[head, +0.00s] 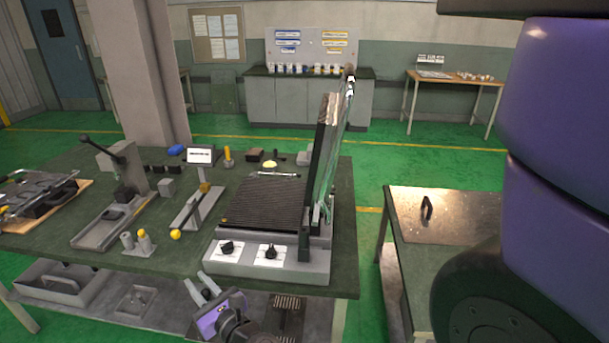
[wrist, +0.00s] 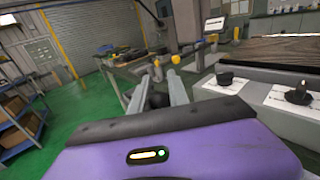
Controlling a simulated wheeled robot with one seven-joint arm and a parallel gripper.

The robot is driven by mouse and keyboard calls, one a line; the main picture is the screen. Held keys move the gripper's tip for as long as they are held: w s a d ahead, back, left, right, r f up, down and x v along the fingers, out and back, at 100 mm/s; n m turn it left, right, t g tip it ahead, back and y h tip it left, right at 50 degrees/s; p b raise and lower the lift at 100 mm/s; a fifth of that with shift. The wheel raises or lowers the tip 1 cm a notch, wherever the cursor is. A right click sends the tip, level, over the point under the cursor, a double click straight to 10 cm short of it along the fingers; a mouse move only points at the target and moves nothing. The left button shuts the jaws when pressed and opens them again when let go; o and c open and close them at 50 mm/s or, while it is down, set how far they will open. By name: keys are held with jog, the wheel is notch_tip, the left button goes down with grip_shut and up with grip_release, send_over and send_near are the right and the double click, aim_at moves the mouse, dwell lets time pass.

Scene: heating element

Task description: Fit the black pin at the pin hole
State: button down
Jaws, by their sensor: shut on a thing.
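My gripper (head: 198,281) is low in the head view, in front of the workbench's front edge and left of the heating fixture's front face. In the wrist view my gripper (wrist: 154,80) has its two grey fingers pointing away, with a dark thing between them. This is probably the black pin (wrist: 158,99), mostly hidden by the fingers and too small to make out its shape; it also shows as a dark spot in the head view (head: 207,293). The heating fixture (head: 225,261) has two black knobs on white plates. I cannot make out the pin hole in either view.
A tilted plate (head: 321,150) rises on the fixture's right. A second table (head: 430,207) stands at the right, across a floor gap.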

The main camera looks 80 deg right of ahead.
jog(key=s+d+r+m+g+h+p, duration=0.2)
jog(key=s+d+r+m+g+h, duration=0.2)
jog(key=s+d+r, duration=0.5)
jog(key=s+d+r+m+g+h+p, duration=0.2)
jog(key=s+d+r+m+g+h, duration=0.2)
jog(key=s+d, duration=0.8)
jog(key=shift+d+r+m+g, duration=1.2)
jog(key=shift+d+r+g, duration=1.1)
jog(key=shift+g, duration=0.4)
jog(key=shift+a+r+p, duration=0.1)
jog(key=shift+r+p, duration=0.05)
jog(key=shift+p, duration=0.4)
jog(key=shift+f+b, duration=1.85)
jog(key=shift+f, duration=1.1)
jog(key=shift+p, duration=0.85)
jog(key=shift+f+b, duration=1.5)
jog(key=shift+f, duration=0.65)
jog(key=shift+r, duration=0.1)
